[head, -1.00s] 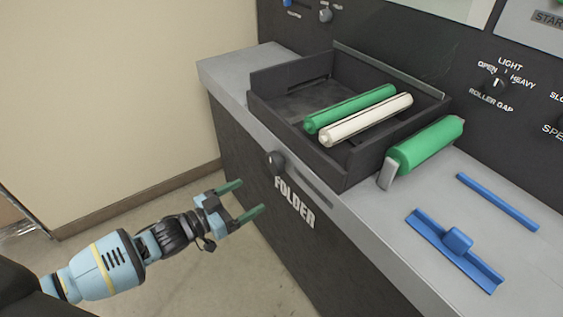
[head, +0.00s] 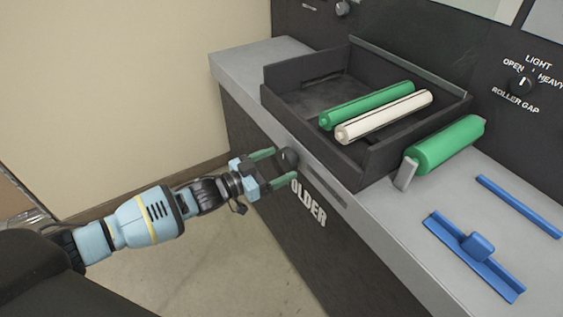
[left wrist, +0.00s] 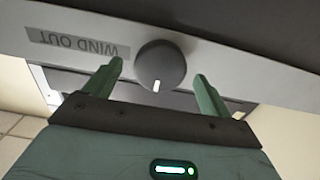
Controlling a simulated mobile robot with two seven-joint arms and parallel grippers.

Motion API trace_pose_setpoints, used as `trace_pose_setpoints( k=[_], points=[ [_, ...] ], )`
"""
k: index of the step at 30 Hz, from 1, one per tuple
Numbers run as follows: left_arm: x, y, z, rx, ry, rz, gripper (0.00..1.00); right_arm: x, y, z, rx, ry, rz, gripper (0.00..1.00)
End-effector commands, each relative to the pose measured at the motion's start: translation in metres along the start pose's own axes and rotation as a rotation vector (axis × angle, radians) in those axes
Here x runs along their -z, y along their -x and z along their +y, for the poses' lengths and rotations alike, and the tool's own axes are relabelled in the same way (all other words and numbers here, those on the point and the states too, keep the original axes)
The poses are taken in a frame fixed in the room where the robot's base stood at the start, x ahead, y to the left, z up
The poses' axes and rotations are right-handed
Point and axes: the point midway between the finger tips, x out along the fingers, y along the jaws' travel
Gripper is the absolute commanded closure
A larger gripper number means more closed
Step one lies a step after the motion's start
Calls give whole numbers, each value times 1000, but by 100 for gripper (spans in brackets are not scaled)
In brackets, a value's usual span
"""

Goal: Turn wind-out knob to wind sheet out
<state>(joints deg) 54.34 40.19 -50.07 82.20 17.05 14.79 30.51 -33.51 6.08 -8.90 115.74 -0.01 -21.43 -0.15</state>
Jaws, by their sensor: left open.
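The wind-out knob (head: 288,158) is a round dark knob on the front edge of the grey counter, below the dark tray. In the left wrist view the knob (left wrist: 160,68) has a white mark pointing toward the bottom of the picture, beside an upside-down WIND OUT label (left wrist: 78,43). My left gripper (head: 278,166) is open, its two green fingers on either side of the knob. In the left wrist view the fingertips (left wrist: 158,72) show gaps to the knob on both sides. My right gripper is not in view.
A dark tray (head: 298,122) holds a green roller (head: 366,106) and a white roller (head: 385,117). Another green roller (head: 450,144) stands right of it. A blue bar (head: 518,206) and a blue handled piece (head: 470,255) lie on the counter (head: 420,215). The floor at left is clear.

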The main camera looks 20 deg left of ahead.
Motion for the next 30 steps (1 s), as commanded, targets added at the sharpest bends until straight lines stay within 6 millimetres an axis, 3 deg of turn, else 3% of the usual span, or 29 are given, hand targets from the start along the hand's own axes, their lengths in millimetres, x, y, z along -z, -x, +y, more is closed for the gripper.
trace_pose_setpoints(
  k=[6, 15, 25, 30],
  points=[
    [0, -17, 0, 0, 0, -1, 17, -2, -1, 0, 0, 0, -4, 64],
    [0, -18, 0, 0, 0, -1, 17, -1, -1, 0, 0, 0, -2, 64],
    [0, -18, 0, 0, 0, -1, 60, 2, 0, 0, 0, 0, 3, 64],
    [0, -18, 0, 0, -8, -1, 61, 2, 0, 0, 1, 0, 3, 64]
  ],
)
